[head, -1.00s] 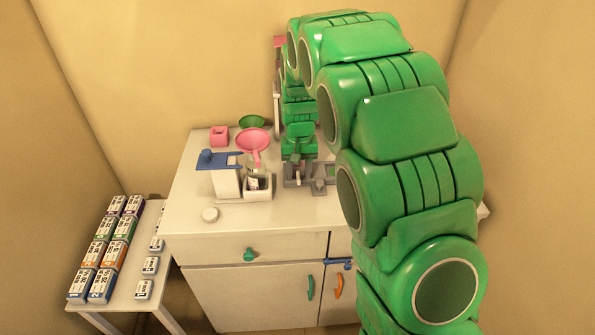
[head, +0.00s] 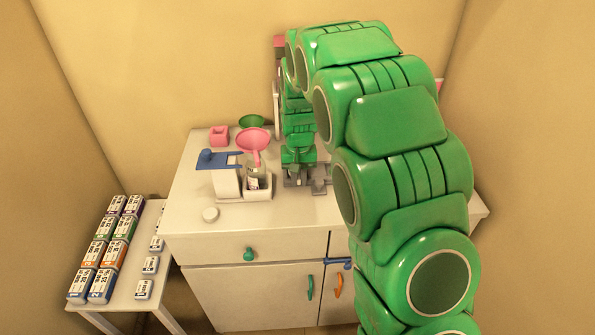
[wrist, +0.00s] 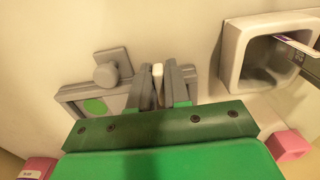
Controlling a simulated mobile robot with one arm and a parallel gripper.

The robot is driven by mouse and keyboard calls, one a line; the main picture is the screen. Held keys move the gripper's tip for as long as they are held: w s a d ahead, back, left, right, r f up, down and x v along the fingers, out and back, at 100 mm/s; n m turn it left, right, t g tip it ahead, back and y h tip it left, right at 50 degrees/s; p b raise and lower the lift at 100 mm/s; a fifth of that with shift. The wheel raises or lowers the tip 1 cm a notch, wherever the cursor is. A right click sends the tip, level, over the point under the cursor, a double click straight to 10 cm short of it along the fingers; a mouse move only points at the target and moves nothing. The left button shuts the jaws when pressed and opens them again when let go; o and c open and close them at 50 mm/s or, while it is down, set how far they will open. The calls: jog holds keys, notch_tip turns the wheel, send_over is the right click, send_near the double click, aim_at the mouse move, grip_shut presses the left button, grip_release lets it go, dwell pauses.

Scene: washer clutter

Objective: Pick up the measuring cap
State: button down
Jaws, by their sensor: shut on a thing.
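My gripper (head: 297,180) is low over the counter, right of the white box with the clear container. In the wrist view its grey fingers (wrist: 162,88) are shut on a small pale, upright piece, which I take to be the measuring cap (wrist: 157,73). Only its narrow top edge shows between the fingers; the rest is hidden. In the head view the fingers and arm hide it. I cannot tell whether it touches the counter.
A grey fixture with a knob and green disc (wrist: 92,104) is close beside the fingers. A white open box (wrist: 234,62) stands nearby. The front counter is clear.

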aim_at(299, 176)
jog(key=shift+r, duration=0.25)
jog(key=shift+r, duration=1.4)
jog(key=s+d+r, duration=0.2)
jog(key=s+r, duration=0.7)
jog(key=s, duration=0.4)
jog(key=shift+s+r, duration=0.3)
jog(key=shift+r, duration=0.05)
jog(key=shift+s, duration=0.1)
dwell(0.7)
